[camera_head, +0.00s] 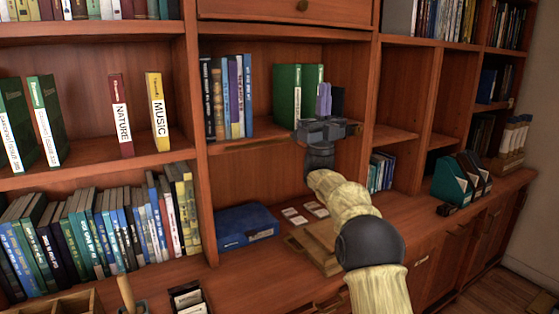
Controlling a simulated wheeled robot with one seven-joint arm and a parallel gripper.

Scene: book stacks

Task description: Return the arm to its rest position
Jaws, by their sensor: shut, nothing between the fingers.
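My gripper (324,100) is raised in front of the middle bay of the wooden bookcase, at the height of its shelf (248,141). Its purple-grey fingers point up and are together, with nothing seen between them. My arm (350,205) reaches up from the bottom of the picture, over the counter. Green books (287,92) stand on the shelf just behind and left of the gripper. The gripper hides part of them and part of a dark item at their right. I cannot tell how far the fingers are from the books.
A row of books (228,97) stands left on the same shelf. A blue box (245,226), small cards (294,215) and a wooden tray (318,248) sit on the counter below. A teal holder (455,180) stands at right. Shelf uprights (357,118) flank the bay.

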